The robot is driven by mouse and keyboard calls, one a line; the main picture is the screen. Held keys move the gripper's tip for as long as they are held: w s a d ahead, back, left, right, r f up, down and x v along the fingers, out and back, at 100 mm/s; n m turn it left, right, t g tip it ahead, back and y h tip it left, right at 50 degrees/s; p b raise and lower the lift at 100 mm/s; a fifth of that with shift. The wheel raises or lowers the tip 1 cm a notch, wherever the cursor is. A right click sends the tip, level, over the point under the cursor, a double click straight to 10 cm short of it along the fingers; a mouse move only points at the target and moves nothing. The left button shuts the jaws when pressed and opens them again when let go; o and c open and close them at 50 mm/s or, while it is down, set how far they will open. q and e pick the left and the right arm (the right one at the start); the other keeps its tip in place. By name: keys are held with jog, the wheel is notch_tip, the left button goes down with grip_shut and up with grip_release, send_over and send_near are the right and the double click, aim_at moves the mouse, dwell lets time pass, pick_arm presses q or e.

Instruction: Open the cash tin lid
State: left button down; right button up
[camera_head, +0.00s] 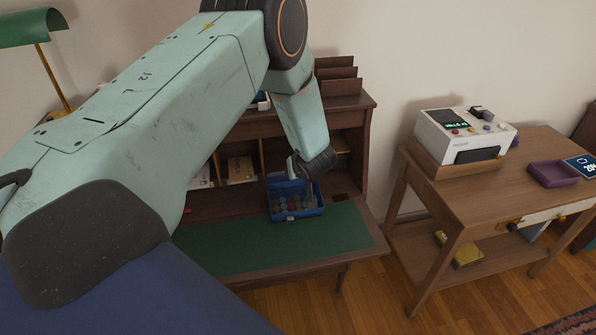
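The blue cash tin (298,214) stands on the desk at the back edge of the green desk mat. Its inside shows, with coins in it. A blue panel that looks like its raised lid (279,180) stands at the back of the tin, partly hidden by my gripper. My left gripper (309,190) reaches down at the right side of the tin, over its opening. Its fingers are small and dark here, and I cannot tell whether they are open or touch the lid. My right gripper is not in view.
The wooden desk has a green mat (240,245) and pigeonholes behind. A green lamp (32,27) stands at the far left. On the right, a side table (520,190) holds a white machine (462,132) and a purple tray (553,174). My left arm hides much of the desk.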

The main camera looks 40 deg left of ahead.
pick_arm(q)
jog(key=shift+s+r, duration=0.15)
jog(key=shift+s, duration=0.05)
jog(key=c, duration=1.2)
grip_release()
jog(key=shift+w, duration=0.1)
jog(key=shift+o, duration=1)
jog(key=shift+d, duration=0.1)
jog(key=v, duration=1.2)
jog(key=shift+s, duration=0.25)
